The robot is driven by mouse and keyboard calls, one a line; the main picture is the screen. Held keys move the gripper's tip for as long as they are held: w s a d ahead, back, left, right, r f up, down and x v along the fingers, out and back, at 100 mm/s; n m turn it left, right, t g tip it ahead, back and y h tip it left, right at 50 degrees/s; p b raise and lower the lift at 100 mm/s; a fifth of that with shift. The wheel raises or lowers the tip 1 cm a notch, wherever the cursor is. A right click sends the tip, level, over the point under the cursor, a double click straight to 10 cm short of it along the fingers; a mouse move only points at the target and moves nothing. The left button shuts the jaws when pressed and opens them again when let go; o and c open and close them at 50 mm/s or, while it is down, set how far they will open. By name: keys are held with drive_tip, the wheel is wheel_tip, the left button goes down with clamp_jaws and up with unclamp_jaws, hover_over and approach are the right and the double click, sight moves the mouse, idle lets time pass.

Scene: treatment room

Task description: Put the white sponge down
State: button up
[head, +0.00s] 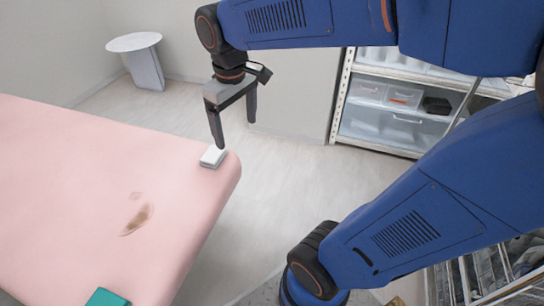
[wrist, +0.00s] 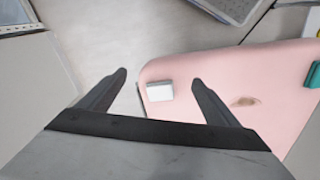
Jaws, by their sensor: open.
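The white sponge (head: 213,156) lies flat on the far right corner of the pink treatment table (head: 60,150). My gripper (head: 234,132) is open and empty just above it in the head view, with one fingertip close over the sponge and the other out past the table's edge.
A brown stain (head: 138,218) marks the pink top. A teal block (head: 106,298) lies at the table's near edge. A round white side table (head: 134,42) stands at the back left. A shelf with clear bins (head: 385,105) stands at the back right. The floor between is clear.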

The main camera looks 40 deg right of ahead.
drive_tip(key=s+d+f+m+t, duration=0.1)
drive_tip(key=s, duration=0.5)
drive_tip(key=s+d+f+m+t, duration=0.1)
drive_tip(key=s+f+m+t, duration=0.1)
drive_tip(key=s, duration=0.4)
drive_tip(key=shift+d+f+m+t, duration=0.15)
drive_tip(key=shift+d+m+t, duration=0.15)
drive_tip(key=shift+d, duration=0.1)
drive_tip(key=shift+c, duration=0.3)
